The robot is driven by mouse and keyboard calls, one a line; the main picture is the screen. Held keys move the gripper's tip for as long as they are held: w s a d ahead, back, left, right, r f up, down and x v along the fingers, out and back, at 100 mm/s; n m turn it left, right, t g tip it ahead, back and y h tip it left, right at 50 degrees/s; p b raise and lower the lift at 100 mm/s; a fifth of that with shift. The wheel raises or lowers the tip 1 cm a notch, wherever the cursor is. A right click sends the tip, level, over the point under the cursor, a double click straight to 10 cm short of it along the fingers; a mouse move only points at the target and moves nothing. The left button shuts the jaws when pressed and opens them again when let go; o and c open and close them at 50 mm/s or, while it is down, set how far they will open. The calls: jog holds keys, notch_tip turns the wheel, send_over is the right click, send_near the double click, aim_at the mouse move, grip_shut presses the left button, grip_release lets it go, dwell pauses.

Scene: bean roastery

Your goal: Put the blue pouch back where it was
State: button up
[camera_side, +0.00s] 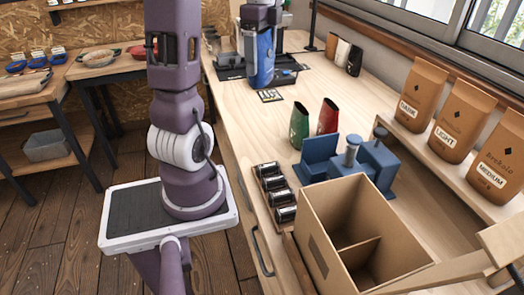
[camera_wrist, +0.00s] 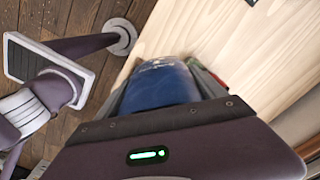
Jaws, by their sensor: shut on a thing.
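The blue pouch (camera_side: 265,58) is upright at the far end of the bench in the side view. My gripper (camera_side: 262,27) is above it and shut on its upper part. In the wrist view the blue pouch (camera_wrist: 162,86) sits between the two fingers, with some pale print on it. A green pouch (camera_side: 299,124) and a red pouch (camera_side: 327,117) stand side by side mid-bench. The blue pouch is by a dark flat device (camera_side: 286,76); I cannot tell whether it touches it.
A printed code card (camera_side: 269,95) lies on the bench. Blue fixtures (camera_side: 375,160), a rack of black cylinders (camera_side: 273,190) and an open divided cardboard box (camera_side: 352,203) fill the near end. Brown bags (camera_side: 420,98) line the window shelf. Bare wood lies around the card.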

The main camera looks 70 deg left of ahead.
notch_tip(320, 180, down, 23)
jog(key=shift+d+r, duration=0.1)
dwell(0.3)
jog(key=o, duration=1.4)
jog(key=shift+w, duration=0.1)
